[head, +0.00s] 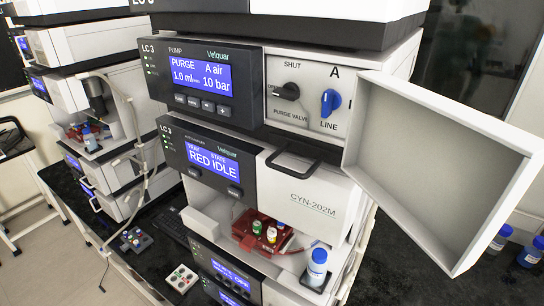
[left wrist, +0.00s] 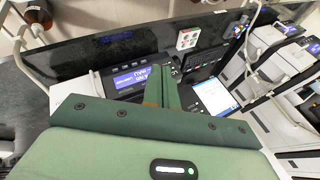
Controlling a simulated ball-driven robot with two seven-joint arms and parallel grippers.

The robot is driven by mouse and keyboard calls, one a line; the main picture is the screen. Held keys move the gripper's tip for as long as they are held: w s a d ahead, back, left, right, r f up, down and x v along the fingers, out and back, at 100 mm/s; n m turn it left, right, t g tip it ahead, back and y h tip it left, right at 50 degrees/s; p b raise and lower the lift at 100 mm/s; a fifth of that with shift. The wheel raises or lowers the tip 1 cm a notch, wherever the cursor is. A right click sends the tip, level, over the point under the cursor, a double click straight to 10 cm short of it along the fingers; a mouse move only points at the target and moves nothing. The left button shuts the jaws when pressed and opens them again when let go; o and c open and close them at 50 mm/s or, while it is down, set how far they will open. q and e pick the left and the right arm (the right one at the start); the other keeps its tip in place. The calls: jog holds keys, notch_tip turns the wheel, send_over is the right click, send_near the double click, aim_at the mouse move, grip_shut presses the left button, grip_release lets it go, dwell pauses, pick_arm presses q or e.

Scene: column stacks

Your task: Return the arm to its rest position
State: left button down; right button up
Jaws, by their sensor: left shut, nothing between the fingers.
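My left gripper (left wrist: 162,86) shows in the left wrist view, with its green body across the bottom and its fingers together in the middle. It is shut and holds nothing. Beyond its fingers are a dark instrument panel with a blue screen (left wrist: 131,78) and a black bench top (left wrist: 75,65). I cannot tell whether the fingertips touch anything. Neither of my grippers shows in the head view, and my right gripper is in neither view.
In the head view the LC 3 stack stands in the middle, its white door (head: 440,165) swung open to the right. Its lower bay holds a red tray (head: 245,240) and a blue-capped bottle (head: 316,267). Another stack (head: 70,95) stands at left. Small button boxes (head: 181,278) lie on the bench.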

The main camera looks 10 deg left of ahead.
pick_arm(q)
jog(key=s+d+f+n+g+h+b, duration=0.1)
jog(key=s+f+b, duration=0.3)
jog(key=f, duration=1.1)
jog(key=s+d+f+g+h+b, duration=0.1)
jog(key=s+d+f+g+b, duration=0.3)
jog(key=f, duration=1)
jog(key=s+a+f+n+h+b, duration=0.1)
jog(key=s+a+f+n+b, duration=0.1)
jog(key=s+f+b, duration=0.7)
jog(key=s+a+f, duration=0.1)
jog(key=s+f, duration=0.7)
jog(key=f, duration=0.3)
jog(key=shift+f+n, duration=0.15)
jog(key=shift+n, duration=0.15)
